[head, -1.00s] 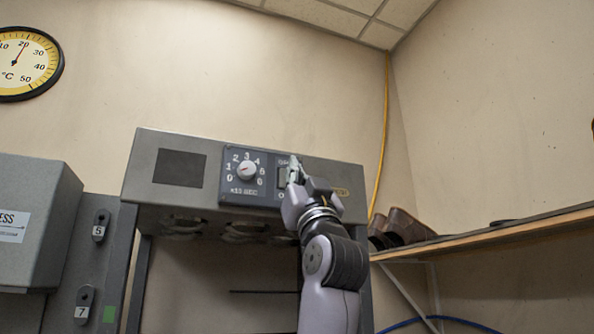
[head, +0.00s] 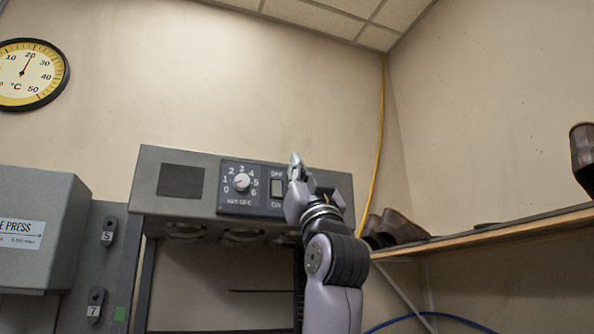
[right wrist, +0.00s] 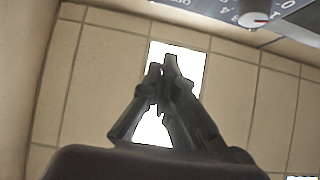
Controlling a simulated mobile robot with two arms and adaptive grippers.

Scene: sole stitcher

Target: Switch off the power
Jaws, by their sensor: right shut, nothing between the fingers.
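The grey machine head (head: 181,152) has a dark control panel with a numbered dial (head: 241,182) and a rocker switch (head: 277,188) to its right. "OFF" is printed above the switch, and lettering below is partly hidden. I cannot tell which way the switch is set. My right gripper (head: 296,162) is shut and empty, its fingertips pointing up, just right of the switch's upper part in the head view. I cannot tell whether it touches the panel. In the right wrist view the shut fingers (right wrist: 164,66) point at the ceiling, and the dial (right wrist: 252,19) shows at top right.
A grey press box (head: 30,205) and a plate with hooks numbered 5 and 7 stand left. A wooden shelf (head: 490,236) with dark shoes (head: 400,224) is on the right. A yellow cable (head: 378,150) runs down the corner. A round thermometer (head: 28,75) hangs upper left.

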